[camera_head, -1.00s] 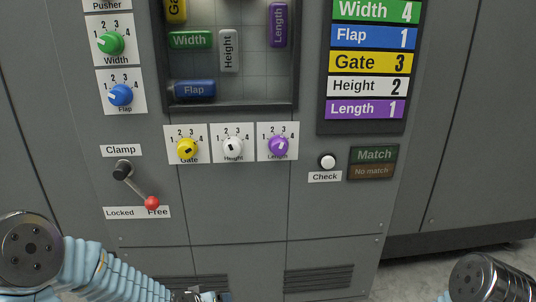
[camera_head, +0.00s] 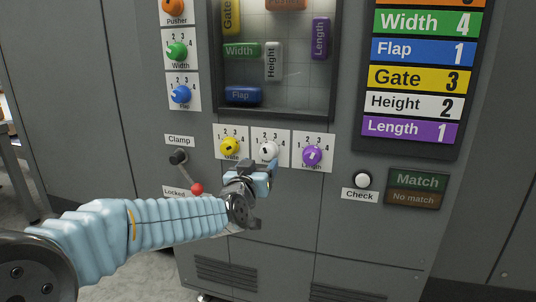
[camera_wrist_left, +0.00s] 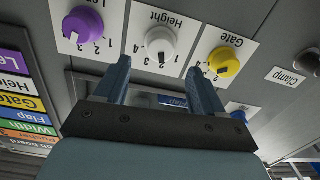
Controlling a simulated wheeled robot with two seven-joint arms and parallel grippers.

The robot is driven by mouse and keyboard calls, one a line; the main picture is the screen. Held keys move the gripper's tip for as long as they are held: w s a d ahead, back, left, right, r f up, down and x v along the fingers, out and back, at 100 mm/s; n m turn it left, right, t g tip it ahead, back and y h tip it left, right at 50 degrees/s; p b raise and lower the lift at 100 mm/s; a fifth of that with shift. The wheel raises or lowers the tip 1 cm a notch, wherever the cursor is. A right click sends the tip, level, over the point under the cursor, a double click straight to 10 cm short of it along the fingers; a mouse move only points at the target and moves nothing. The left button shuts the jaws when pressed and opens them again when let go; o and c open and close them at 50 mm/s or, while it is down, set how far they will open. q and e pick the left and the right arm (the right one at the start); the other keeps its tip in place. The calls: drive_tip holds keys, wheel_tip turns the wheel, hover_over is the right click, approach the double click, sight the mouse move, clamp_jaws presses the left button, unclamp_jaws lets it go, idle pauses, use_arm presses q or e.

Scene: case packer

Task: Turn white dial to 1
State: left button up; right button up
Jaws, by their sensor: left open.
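The white dial (camera_head: 267,149) sits on the Height plate, in the middle of a row of three dials under the window. In the left wrist view the white dial (camera_wrist_left: 160,41) has a dark mark facing its number scale, around 2 to 3; I cannot tell the exact number. My left gripper (camera_head: 260,172) is just below and in front of the dial, partly hiding its plate. Its two fingers (camera_wrist_left: 158,68) are apart with nothing between them, and they point toward the dial. In the wrist view the dial lies beyond the fingertips, roughly centred between them. My right gripper is out of view.
The yellow Gate dial (camera_head: 230,146) and purple Length dial (camera_head: 312,155) flank the white one closely. The red-knobbed clamp lever (camera_head: 196,188) is left of my gripper. The Check button (camera_head: 362,179) is to the right. The job board (camera_head: 412,104) reads Height 2.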

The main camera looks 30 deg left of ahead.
sight(266, 154)
use_arm(q)
drive_tip(key=p+x, duration=0.1)
drive_tip(key=x, duration=0.6)
drive_tip(key=shift+c, duration=0.3)
drive_tip(key=c, duration=1)
drive_tip(key=n+b, duration=0.3)
drive_tip(key=shift+f, duration=0.2)
drive_tip(key=shift+r+n+b, duration=0.15)
drive_tip(key=shift+n+b, duration=1.05)
drive_tip(key=shift+n, duration=1.1)
drive_tip(key=shift+a, duration=0.1)
